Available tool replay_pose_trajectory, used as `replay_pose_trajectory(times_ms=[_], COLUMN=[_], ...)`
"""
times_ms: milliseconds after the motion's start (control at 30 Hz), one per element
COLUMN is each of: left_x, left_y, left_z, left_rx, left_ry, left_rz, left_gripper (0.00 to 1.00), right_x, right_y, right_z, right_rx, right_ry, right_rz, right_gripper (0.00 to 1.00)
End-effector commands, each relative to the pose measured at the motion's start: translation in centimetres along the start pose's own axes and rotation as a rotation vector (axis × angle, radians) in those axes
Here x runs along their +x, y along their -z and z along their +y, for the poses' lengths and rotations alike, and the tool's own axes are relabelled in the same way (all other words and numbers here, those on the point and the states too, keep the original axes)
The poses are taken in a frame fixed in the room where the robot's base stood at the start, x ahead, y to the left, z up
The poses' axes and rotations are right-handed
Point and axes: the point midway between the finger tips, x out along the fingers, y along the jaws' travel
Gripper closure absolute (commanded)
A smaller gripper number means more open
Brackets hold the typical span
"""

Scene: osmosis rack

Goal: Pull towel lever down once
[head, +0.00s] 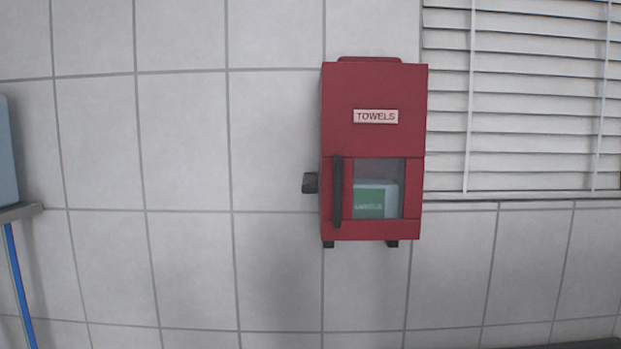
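A red towel dispenser (372,140) with a "TOWELS" label (376,116) is mounted upright on the tiled wall, right of the middle in the head view. A dark vertical bar (337,190) runs along the left of its front window. A small dark knob-like part (310,183) sticks out from its left side. I cannot tell for sure which of these two is the lever. Behind the window is a pale block with a green label (369,203). Neither of my grippers shows in this view.
White window blinds (540,100) hang to the right of the dispenser. At the left edge a pale blue object (8,150) stands on a grey ledge (20,211), with a blue tube or strip (18,285) below. The wall between is bare.

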Motion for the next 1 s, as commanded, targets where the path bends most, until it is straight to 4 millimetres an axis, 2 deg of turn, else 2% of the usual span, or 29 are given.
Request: replay_pose_trajectory(times_ms=[33,367,1000], left_x=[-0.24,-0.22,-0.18], left_y=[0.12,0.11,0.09], left_z=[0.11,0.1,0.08], left_rx=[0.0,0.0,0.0], left_ry=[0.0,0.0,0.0], left_rz=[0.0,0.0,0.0], left_gripper=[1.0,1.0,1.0], right_x=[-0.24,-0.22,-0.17], right_y=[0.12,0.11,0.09], right_z=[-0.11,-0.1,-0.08], right_rx=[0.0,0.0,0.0], right_ry=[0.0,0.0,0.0], right_rz=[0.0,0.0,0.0], right_gripper=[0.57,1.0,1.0])
